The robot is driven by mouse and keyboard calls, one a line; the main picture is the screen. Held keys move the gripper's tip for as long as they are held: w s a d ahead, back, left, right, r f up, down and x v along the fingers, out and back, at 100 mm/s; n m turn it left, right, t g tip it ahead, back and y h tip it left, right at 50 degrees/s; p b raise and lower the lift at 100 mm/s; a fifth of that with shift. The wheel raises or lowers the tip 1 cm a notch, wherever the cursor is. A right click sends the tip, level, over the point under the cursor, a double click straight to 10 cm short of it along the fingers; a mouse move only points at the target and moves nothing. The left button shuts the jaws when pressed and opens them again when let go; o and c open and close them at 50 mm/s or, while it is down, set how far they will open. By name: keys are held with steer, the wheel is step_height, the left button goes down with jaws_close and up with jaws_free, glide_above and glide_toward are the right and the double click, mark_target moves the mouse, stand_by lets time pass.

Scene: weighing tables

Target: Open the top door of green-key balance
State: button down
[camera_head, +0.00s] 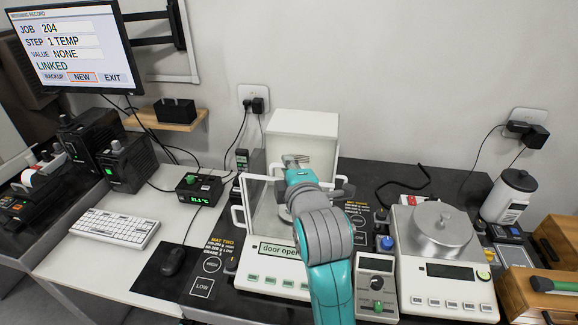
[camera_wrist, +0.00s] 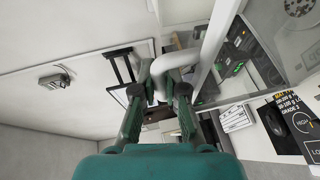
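The green-key balance (camera_head: 262,288) stands at the centre of the head view, a white unit with a clear draft shield (camera_head: 262,212). Its display (camera_head: 280,250) reads "door open", partly hidden by my arm. My gripper (camera_head: 292,160) is over the top rear of the shield, in front of a white box-shaped housing. In the wrist view, a white curved handle (camera_wrist: 178,60) runs between the fingertips of my gripper (camera_wrist: 162,82). The fingers are close on both sides of it; whether they touch it is unclear. My arm hides the shield's right part.
A second balance (camera_head: 440,270) with a round metal pan stands at right, next to a small grey control box (camera_head: 375,285). A keyboard (camera_head: 115,228), a mouse (camera_head: 172,261) and a black temperature box (camera_head: 200,188) lie at left. A monitor (camera_head: 75,45) hangs at upper left.

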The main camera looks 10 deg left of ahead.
mark_target(300, 138)
steer(key=w, duration=1.7)
steer(key=shift+d+f, duration=0.1)
steer(key=shift+d, duration=0.2)
steer(key=c, duration=1.5)
jaws_free()
steer(key=v, duration=1.2)
